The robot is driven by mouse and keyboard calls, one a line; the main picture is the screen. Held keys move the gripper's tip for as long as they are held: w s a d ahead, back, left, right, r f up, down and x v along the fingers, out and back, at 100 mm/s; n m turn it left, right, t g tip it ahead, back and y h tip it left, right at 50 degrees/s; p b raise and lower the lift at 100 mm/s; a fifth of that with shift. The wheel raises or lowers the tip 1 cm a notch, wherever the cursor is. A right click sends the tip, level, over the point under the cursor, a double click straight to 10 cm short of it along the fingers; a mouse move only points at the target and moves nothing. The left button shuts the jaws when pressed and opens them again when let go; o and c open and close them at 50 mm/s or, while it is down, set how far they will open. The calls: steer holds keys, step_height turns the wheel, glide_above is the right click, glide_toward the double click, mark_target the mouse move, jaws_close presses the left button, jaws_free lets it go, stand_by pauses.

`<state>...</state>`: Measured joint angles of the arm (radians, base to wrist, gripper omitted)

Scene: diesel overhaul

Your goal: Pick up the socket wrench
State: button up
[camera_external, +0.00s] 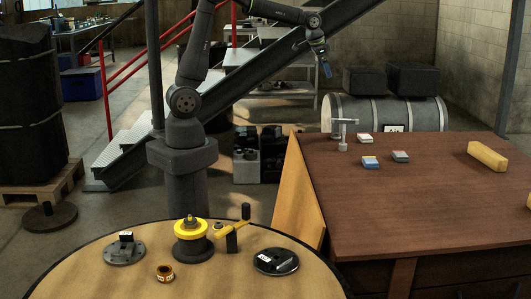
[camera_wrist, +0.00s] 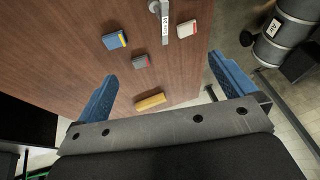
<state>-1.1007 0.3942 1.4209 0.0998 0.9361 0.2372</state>
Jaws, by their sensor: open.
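The socket wrench (camera_external: 343,134) looks like a grey metal tool standing near the back left edge of the brown table. In the wrist view, the wrench (camera_wrist: 165,25) is at the top centre, with a white label on it, and its upper end is cut off by the frame edge. My gripper (camera_external: 325,66) hangs in the air above and slightly left of the wrench, apart from it. In the wrist view, the blue fingers of my gripper (camera_wrist: 163,76) are wide apart with nothing held between them.
On the brown table (camera_external: 420,215) are a blue box (camera_external: 370,162), a grey box (camera_external: 400,156), a white-red box (camera_external: 365,139) and a yellow block (camera_external: 487,156). A round table (camera_external: 95,282) with several parts is in front.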

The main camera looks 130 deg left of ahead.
steer(key=shift+c, duration=0.4)
steer(key=c, duration=1.2)
steer(key=shift+o, duration=0.2)
steer(key=m+t+h, duration=0.2)
glide_toward(345, 120)
steer(key=f, duration=0.2)
steer(key=a+f, duration=0.1)
steer(key=f, duration=0.1)
steer(key=shift+a+f, duration=0.15)
steer(key=shift+w+x, duration=0.15)
steer(key=shift+x, duration=1.3)
steer(key=shift+w+x, duration=0.1)
steer(key=shift+x, duration=1.4)
